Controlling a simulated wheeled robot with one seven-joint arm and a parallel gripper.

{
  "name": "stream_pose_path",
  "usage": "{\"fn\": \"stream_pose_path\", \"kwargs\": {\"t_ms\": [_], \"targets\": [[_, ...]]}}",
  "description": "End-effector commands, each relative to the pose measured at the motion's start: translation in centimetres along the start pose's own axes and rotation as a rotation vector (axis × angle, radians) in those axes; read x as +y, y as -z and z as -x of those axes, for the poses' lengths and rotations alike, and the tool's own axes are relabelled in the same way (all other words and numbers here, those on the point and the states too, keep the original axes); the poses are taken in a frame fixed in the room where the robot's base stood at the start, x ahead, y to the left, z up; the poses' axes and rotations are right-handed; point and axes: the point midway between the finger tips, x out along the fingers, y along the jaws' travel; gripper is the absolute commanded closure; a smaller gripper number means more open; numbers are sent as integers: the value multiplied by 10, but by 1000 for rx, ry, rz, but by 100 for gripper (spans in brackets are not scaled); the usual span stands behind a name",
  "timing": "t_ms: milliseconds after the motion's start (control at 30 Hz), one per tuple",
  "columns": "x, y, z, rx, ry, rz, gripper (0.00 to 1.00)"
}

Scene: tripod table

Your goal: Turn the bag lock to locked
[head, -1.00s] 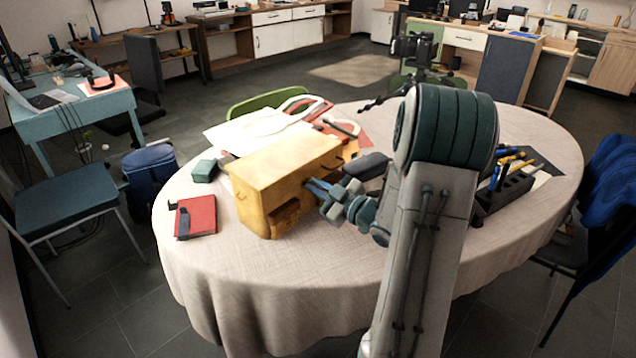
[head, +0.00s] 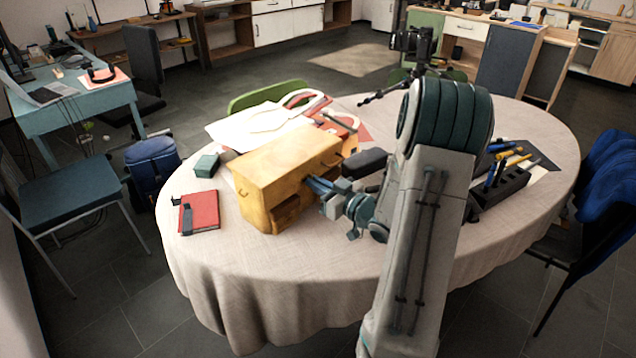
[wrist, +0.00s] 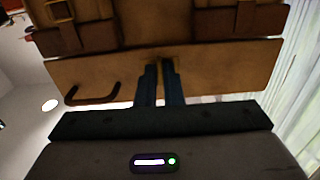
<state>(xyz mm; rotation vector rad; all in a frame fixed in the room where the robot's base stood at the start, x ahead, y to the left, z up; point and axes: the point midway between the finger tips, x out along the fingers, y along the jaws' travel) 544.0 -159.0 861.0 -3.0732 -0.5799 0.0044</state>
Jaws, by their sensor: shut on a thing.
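The tan leather bag (head: 285,172) stands upright on the round table, left of my arm. Its front has pockets, and small handles show on its sides. In the wrist view the bag's face (wrist: 220,72) fills the upper part, with two buckled flaps above and a dark curved handle (wrist: 92,95) at the left. My gripper (head: 312,183) reaches the bag's right side. In the wrist view its two dark fingers (wrist: 164,66) are close together at the bag's face, shut on a small part there. The fingers mostly hide that part, taken as the bag lock, so its setting cannot be read.
The cloth-covered table (head: 235,285) has a red notebook (head: 200,211) and a small green box (head: 206,165) left of the bag. Papers lie behind it. A dark pen holder (head: 500,185) stands right of my arm. The front of the table is clear.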

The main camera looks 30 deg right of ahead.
Motion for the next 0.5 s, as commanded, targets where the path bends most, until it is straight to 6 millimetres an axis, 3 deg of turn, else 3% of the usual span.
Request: {"fn": "stream_pose_path", "kwargs": {"t_ms": [300, 333, 400, 500], "targets": [[0, 0, 0, -1, -1, -3, 100], [0, -1, 0, -1, -1, -3, 85], [0, 0, 0, -1, -1, -3, 71], [0, 0, 0, -1, -1, -2, 71]]}}
